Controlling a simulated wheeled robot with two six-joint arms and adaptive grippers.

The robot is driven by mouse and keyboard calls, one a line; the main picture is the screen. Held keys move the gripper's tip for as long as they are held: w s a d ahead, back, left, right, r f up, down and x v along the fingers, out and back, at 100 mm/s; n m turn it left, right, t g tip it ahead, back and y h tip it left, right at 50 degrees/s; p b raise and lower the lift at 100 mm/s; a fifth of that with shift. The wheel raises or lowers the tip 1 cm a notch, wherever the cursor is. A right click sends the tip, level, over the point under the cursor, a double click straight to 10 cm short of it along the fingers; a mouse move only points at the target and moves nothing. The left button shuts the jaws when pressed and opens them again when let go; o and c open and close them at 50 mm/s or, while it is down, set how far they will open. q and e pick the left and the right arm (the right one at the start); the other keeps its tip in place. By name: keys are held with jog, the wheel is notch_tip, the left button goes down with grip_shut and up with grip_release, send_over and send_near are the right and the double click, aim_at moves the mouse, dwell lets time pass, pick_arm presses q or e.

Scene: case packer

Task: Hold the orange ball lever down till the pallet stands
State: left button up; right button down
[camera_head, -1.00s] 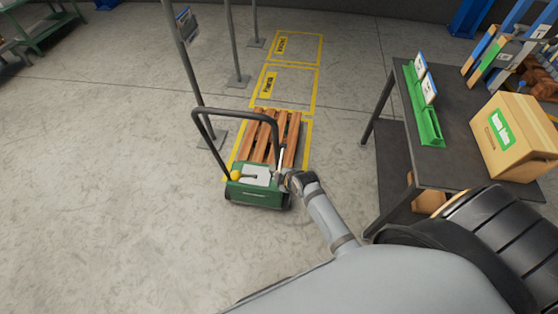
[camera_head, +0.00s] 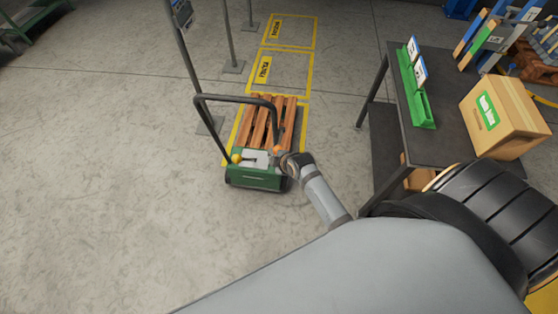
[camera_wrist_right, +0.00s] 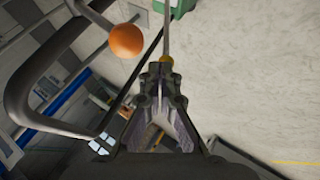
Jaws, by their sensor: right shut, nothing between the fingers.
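The wooden pallet (camera_head: 289,116) lies flat, low on the floor, in front of the green truck (camera_head: 256,180) with its black hoop handle (camera_head: 235,99). The orange ball (camera_head: 277,151) shows at the truck's right side, by my right gripper (camera_head: 284,159). In the right wrist view the orange ball (camera_wrist_right: 126,41) stands up and left of my shut, empty right gripper (camera_wrist_right: 166,72), with a visible gap in the picture. A thin grey rod (camera_wrist_right: 166,30) runs down to the fingertips; I cannot tell if they touch. My left gripper is not in view.
A yellow ball (camera_head: 236,158) sits on the truck's left side. A dark table (camera_head: 448,139) with a cardboard box (camera_head: 520,130) and green rack (camera_head: 423,109) stands at the right. Grey posts (camera_head: 228,35) stand left of the yellow floor markings (camera_head: 289,47).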

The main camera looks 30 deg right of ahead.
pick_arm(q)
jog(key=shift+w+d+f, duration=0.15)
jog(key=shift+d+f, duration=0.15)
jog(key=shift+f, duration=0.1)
pick_arm(e)
jog(key=v, duration=0.8)
jog(key=shift+d+f, duration=0.15)
jog(key=shift+f, duration=0.05)
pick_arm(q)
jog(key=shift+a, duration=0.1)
pick_arm(e)
jog(key=shift+s, duration=0.2)
jog(key=s+d+f+m+g+h, duration=0.1)
jog(key=s+d+f+m+g, duration=0.2)
jog(key=f, duration=0.8)
jog(key=s+f+m, duration=0.3)
jog(key=s+f, duration=0.2)
jog(key=f, duration=0.5)
jog(key=s+d+f+m+g, duration=0.2)
jog(key=s+f, duration=0.6)
jog(key=s, duration=0.4)
jog(key=s+d+f+m+g+h, duration=0.1)
jog(key=s+f+m, duration=0.3)
jog(key=s+f, duration=0.4)
jog(key=s+d, duration=0.1)
jog(key=s, duration=0.4)
jog(key=shift+d+g, duration=0.2)
jog(key=shift+g, duration=0.2)
